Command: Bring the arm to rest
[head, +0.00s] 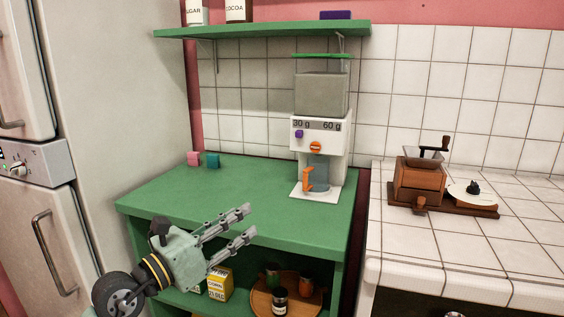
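My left gripper (249,222) reaches in from the lower left, in front of the green cabinet. Its two grey fingers point to the right and stand apart with nothing between them, so it is open and empty. It appears near the front edge of the green counter top (160,192). My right gripper is not in view.
A dispenser (320,130) stands on the green counter. Pink (194,158) and teal (213,160) blocks sit at the back. Below are a yellow box (221,284) and a round wooden tray (262,303) with jars. A coffee grinder (418,180) stands on the tiled counter (460,250).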

